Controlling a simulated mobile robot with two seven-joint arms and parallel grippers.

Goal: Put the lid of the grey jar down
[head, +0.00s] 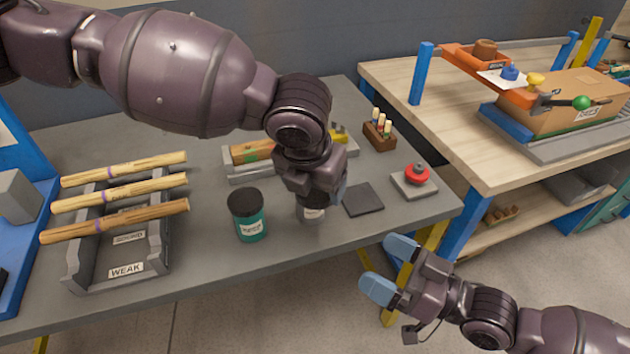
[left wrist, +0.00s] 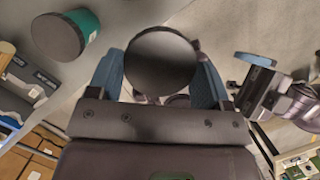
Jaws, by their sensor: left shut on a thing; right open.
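My left gripper (head: 318,196) is over the grey jar (head: 312,213), which stands on the grey bench and shows only its lower part and label beneath the hand. In the left wrist view the gripper is shut on the round black lid (left wrist: 160,62), with blue fingers on both sides. Whether the lid is clear of the jar's rim is hidden. My right gripper (head: 388,267) is open and empty, in front of the bench's front edge; it also shows in the left wrist view (left wrist: 252,80).
A teal jar with a black lid (head: 249,216) stands left of the grey jar. A flat dark square pad (head: 363,200) lies just right of it, then a red button on a plate (head: 416,175). A "WEAK" tray (head: 120,255) with wooden sticks is at left.

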